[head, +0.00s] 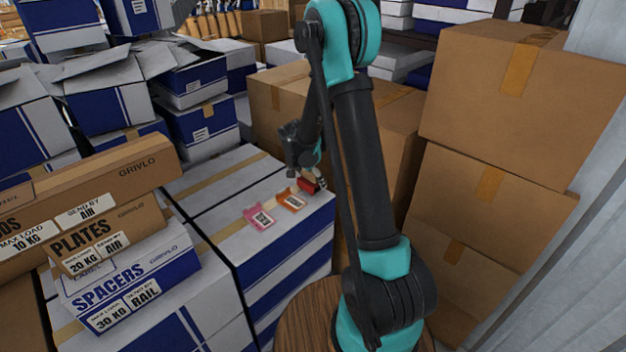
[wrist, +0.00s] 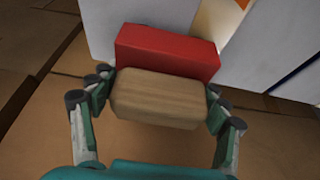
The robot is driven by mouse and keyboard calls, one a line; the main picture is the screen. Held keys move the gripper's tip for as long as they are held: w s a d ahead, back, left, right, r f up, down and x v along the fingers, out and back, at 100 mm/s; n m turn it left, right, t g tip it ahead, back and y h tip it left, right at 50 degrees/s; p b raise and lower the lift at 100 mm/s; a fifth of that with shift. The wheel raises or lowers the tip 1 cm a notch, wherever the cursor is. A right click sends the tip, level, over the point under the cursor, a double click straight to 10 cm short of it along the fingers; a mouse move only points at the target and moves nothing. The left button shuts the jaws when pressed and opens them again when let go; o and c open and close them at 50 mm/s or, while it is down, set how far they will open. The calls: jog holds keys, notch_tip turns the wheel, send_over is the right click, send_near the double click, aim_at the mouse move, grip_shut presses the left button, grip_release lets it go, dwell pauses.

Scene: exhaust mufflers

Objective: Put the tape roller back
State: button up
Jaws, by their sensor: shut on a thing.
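The tape roller appears as a red block (wrist: 168,52) with a pale wooden handle (wrist: 158,98) in the wrist view. My gripper (wrist: 160,93) is shut on the wooden part, one finger at each end. The red part lies beyond the handle. In the head view my gripper (head: 306,160) points down at the far right end of the white-and-blue boxes, and the red part (head: 308,185) shows just below it. I cannot tell whether the roller touches the box top. The handle is mostly hidden in the head view.
Stacked cartons (head: 505,95) stand at the right. A brown carton (head: 275,105) stands behind my arm. Labelled cartons (head: 110,230) lie at the left.

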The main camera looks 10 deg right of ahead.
jog(key=o, duration=1.5)
jog(key=shift+f, duration=0.1)
jog(key=shift+c, duration=0.2)
jog(key=v, duration=1.2)
jog(key=s+d+n+y, duration=0.1)
jog(key=s+d+n, duration=0.1)
jog(key=s, duration=0.7)
jog(key=s+d+f+n+t+y, duration=0.1)
jog(key=s+n, duration=0.4)
jog(key=s, duration=0.5)
jog(key=s+d+f+n+y, duration=0.1)
jog(key=s+d+n, duration=0.2)
jog(key=s, duration=0.6)
jog(key=shift+s+d+f+n+t+y, duration=0.2)
jog(key=shift+d+f+n+t+y, duration=0.1)
jog(key=shift+d+n, duration=0.15)
